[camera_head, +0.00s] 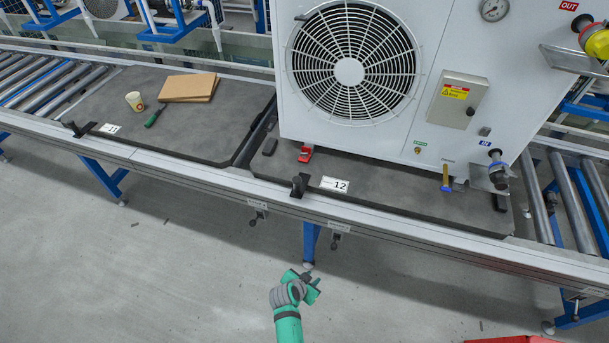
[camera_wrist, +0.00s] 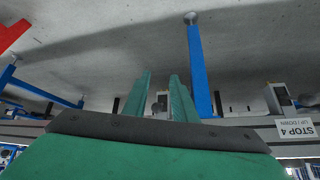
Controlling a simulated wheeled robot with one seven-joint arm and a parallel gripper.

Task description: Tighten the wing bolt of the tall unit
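The tall unit (camera_head: 436,40) is a large white box with a round fan grille. It stands on a dark pallet marked 12, and its top is out of frame. I cannot make out a wing bolt for certain. A red piece (camera_head: 305,153) sits at the unit's left foot, and a blue and yellow upright piece (camera_head: 445,178) stands at its lower front edge. My green gripper (camera_head: 303,280) is below and in front of the conveyor, apart from the unit. In the wrist view my gripper (camera_wrist: 161,78) has its fingers apart with nothing between them.
The conveyor's front rail (camera_head: 395,228) runs between my gripper and the unit, with a blue leg (camera_head: 310,243) close by. The left pallet (camera_head: 205,136) holds a paper cup (camera_head: 134,101), cardboard (camera_head: 188,88) and a green-handled tool (camera_head: 154,116). Floor at lower left is mostly clear.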

